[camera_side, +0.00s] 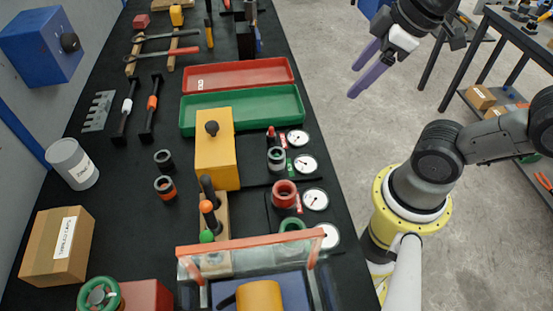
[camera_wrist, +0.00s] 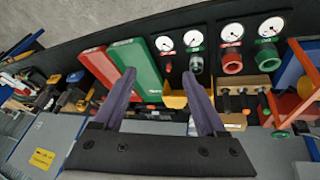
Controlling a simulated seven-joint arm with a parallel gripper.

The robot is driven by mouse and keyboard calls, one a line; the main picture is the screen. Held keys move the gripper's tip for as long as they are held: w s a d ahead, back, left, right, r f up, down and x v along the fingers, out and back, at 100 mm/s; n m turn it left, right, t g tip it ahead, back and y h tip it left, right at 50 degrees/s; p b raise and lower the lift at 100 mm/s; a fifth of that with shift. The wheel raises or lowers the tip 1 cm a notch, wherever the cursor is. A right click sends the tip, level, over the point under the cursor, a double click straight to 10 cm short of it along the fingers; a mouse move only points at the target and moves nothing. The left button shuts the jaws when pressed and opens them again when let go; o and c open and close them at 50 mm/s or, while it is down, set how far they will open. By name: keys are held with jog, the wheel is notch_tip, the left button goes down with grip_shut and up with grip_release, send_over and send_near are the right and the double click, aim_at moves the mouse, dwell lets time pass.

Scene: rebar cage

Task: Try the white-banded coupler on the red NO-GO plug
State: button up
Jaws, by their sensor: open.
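A grey coupler with a pale upper part (camera_side: 277,158), apparently the white-banded one, stands upright at the green-labelled gauge station. It also shows in the wrist view (camera_wrist: 196,63). Any plug beneath it is hidden. A slim red plug (camera_side: 271,136), which looks like the NO-GO plug, stands bare just behind it; it also shows in the wrist view (camera_wrist: 168,66). My gripper (camera_side: 353,82) is open and empty, raised over the floor to the right of the bench. In the wrist view my gripper (camera_wrist: 159,73) has its purple fingers spread apart, touching nothing.
Two more couplers, one dark (camera_side: 163,158) and one orange-banded (camera_side: 165,187), stand on the black mat to the left. A yellow block with a black knob (camera_side: 215,160) stands left of the gauges. Red (camera_side: 238,76) and green (camera_side: 243,108) trays lie behind. A larger red ring (camera_side: 285,193) stands nearer.

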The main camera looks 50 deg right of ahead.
jog(key=w+a+n+g, duration=0.2)
jog(key=w+a+n, duration=0.3)
jog(key=w+n, duration=0.15)
jog(key=n+g, duration=0.3)
jog(key=n, duration=0.1)
send_over(276, 155)
notch_tip(276, 155, down, 5)
notch_tip(276, 155, down, 13)
jog(key=shift+f, duration=0.1)
grip_shut()
